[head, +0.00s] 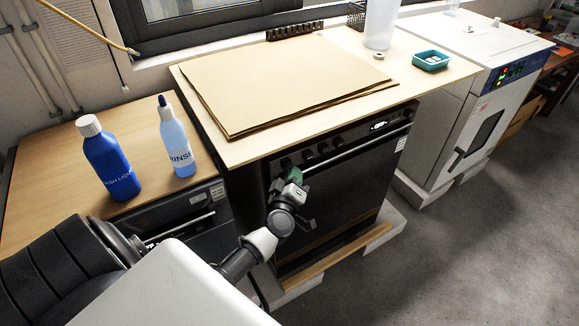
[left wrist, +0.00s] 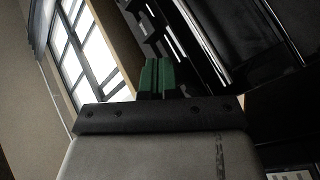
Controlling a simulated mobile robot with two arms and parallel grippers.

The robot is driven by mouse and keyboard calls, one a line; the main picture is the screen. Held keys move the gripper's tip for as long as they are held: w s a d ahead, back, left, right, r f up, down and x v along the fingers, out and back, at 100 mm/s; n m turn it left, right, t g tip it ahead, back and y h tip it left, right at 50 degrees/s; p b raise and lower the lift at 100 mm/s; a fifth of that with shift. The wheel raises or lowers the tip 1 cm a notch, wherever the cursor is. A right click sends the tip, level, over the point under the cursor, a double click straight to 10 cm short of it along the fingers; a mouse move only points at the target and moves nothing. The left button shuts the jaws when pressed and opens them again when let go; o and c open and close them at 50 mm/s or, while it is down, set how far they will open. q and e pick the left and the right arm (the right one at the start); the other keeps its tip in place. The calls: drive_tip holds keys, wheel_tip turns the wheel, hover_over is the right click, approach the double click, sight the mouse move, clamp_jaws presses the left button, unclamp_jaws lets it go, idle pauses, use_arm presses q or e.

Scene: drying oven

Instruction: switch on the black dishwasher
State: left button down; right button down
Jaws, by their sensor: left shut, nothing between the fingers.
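A black appliance with a row of knobs, a small lit display and a long handle (head: 345,190) stands under the wide board. A second, lower black appliance (head: 185,222) stands to its left under the wooden top. I cannot tell from looks alone which is the dishwasher. My left gripper (head: 294,175) is shut and empty, in front of the first appliance's upper left, near the knobs. Whether it touches is unclear. The left wrist view shows its green fingers (left wrist: 156,76) together, with a dark appliance front (left wrist: 225,45) beyond. My right gripper is not in view.
A blue bottle (head: 109,165) and a light blue rinse bottle (head: 175,140) stand on the left top. Cardboard sheets (head: 280,80) and a teal tray (head: 430,61) lie on the board. A white oven (head: 480,110) stands right. Floor at right is clear.

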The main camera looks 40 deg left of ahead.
use_arm(q)
drive_tip(key=shift+a, duration=0.1)
idle(0.6)
drive_tip(key=shift+w+a, duration=0.15)
drive_tip(key=shift+a, duration=0.15)
drive_tip(key=shift+s+d+p, duration=0.2)
drive_tip(key=shift+d+p, duration=0.15)
drive_tip(key=shift+d, duration=0.15)
drive_tip(key=d, duration=0.1)
drive_tip(key=s+d+p, duration=0.1)
drive_tip(key=d, duration=0.1)
drive_tip(key=s+d+p, duration=0.1)
drive_tip(key=d, duration=0.1)
drive_tip(key=shift+s+d, duration=0.15)
drive_tip(key=shift+d, duration=0.05)
idle(0.4)
idle(0.3)
